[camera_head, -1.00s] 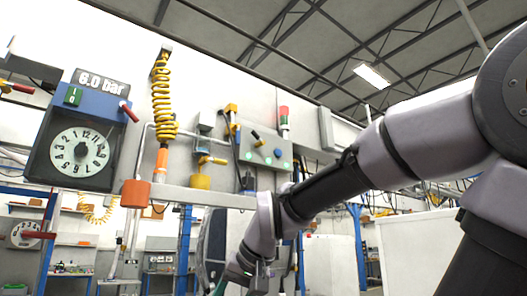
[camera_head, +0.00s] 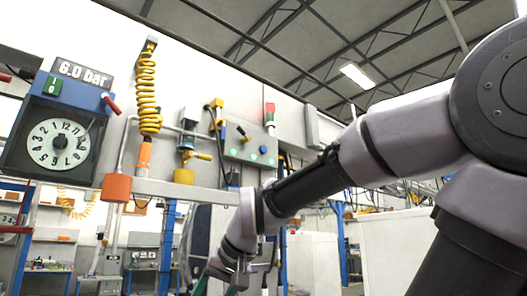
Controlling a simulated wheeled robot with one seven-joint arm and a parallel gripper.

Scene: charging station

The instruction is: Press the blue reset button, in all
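A small blue button (camera_head: 263,149) sits on the face of a grey control panel (camera_head: 246,143) near the picture's middle, close to several green lights. My gripper (camera_head: 226,279) is at the bottom of the picture, below the panel and well apart from the button. It is small and partly cut off by the lower edge, so its fingers cannot be made out clearly. Nothing hides the button.
A large dial gauge (camera_head: 58,142) with a 6.0 bar sign hangs at the left. A coiled yellow hose (camera_head: 147,95) and an orange block (camera_head: 116,187) are beside it. A yellow-handled valve (camera_head: 186,160) stands left of the panel. A red-topped light (camera_head: 269,112) rises above the panel.

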